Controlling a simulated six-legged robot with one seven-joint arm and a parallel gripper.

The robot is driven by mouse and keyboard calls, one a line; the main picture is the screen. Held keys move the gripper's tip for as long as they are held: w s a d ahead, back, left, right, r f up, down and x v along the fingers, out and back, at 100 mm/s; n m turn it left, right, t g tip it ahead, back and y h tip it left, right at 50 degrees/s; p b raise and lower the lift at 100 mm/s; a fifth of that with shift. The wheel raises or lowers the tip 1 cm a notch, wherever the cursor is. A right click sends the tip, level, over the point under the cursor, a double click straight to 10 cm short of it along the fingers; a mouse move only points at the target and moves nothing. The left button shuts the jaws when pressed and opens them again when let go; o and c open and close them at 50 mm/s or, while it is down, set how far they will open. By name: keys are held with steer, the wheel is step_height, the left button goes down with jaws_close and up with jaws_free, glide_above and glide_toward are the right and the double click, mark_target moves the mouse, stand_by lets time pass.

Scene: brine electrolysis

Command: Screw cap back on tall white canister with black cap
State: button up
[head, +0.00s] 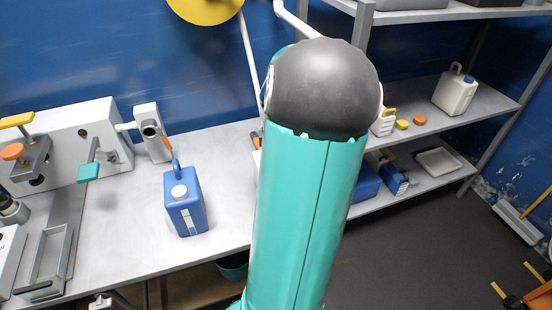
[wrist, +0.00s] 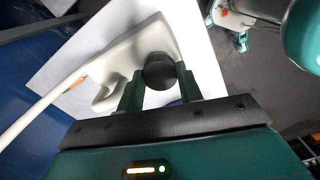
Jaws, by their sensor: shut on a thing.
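In the wrist view, my gripper (wrist: 160,88) is shut on the black cap (wrist: 158,68), with one green finger on each side of it. The white canister (wrist: 118,48) is right behind the cap, and its moulded handle shows to the left. The cap lines up with the top of the canister. I cannot tell whether it sits on the neck or is held just above it. In the head view my own arm hides the gripper, the cap and most of the canister.
A blue jerrycan (head: 186,205) stands on the grey bench (head: 115,235), left of my arm. A white machine (head: 75,140) is at the far left.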

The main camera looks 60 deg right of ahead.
steer(key=shift+f, duration=0.85)
stand_by(1.8)
steer(key=m, duration=0.5)
steer(key=shift+m, duration=0.4)
steer(key=m, duration=0.3)
steer(key=shift+w+m, duration=0.1)
steer(key=shift+m, duration=1.3)
steer(key=m, duration=0.3)
steer(key=shift+m, duration=1.3)
